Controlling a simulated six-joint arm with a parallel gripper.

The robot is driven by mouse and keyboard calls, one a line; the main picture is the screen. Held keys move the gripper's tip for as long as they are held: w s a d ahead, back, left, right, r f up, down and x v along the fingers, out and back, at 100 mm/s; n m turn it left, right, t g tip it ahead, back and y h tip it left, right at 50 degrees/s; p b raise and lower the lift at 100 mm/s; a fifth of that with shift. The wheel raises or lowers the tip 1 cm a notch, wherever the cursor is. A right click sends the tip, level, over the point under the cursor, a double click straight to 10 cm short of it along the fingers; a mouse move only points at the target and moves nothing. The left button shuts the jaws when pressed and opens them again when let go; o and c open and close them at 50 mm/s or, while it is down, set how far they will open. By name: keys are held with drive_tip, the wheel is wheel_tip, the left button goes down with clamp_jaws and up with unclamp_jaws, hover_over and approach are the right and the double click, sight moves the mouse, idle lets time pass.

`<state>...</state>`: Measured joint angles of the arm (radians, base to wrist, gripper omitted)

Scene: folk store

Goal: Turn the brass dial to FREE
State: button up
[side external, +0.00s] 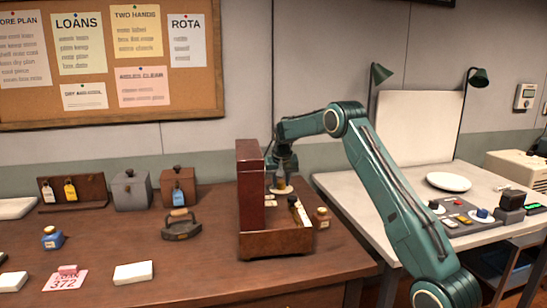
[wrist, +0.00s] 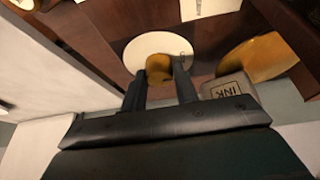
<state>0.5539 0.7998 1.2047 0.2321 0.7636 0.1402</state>
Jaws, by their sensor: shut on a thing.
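The brass dial (wrist: 158,66) is a small rounded knob on a white disc (wrist: 143,47) in the wrist view. Marks at the disc's right edge are too small to read, so I cannot tell which setting the dial points to. My gripper (wrist: 160,72) has its two dark fingers on either side of the dial, shut on it. In the side view, my gripper (side external: 284,172) reaches down behind the wooden case (side external: 275,243), with the white disc (side external: 281,191) just below the fingers.
The case's tall upright panel (side external: 250,187) stands left of my gripper. A brown jar (side external: 321,220) is at the case's right. In the wrist view, an INK label (wrist: 226,88) and a large yellow-brown object (wrist: 253,57) lie close to the right finger. An iron (side external: 181,227) stands left on the counter.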

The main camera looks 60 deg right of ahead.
drive_tip(key=shift+w+m+g+h, duration=0.15)
drive_tip(key=shift+m+g, duration=0.2)
drive_tip(key=shift+m, duration=0.5)
drive_tip(key=shift+m+g+h, duration=0.15)
drive_tip(key=shift+m+g, duration=0.2)
drive_tip(key=shift+m, duration=0.5)
drive_tip(key=o, duration=1)
drive_tip(key=shift+v, duration=0.8)
drive_tip(key=shift+a+r, duration=0.15)
drive_tip(key=shift+r, duration=1.95)
drive_tip(key=shift+a+r, duration=0.15)
drive_tip(key=shift+r, duration=1.95)
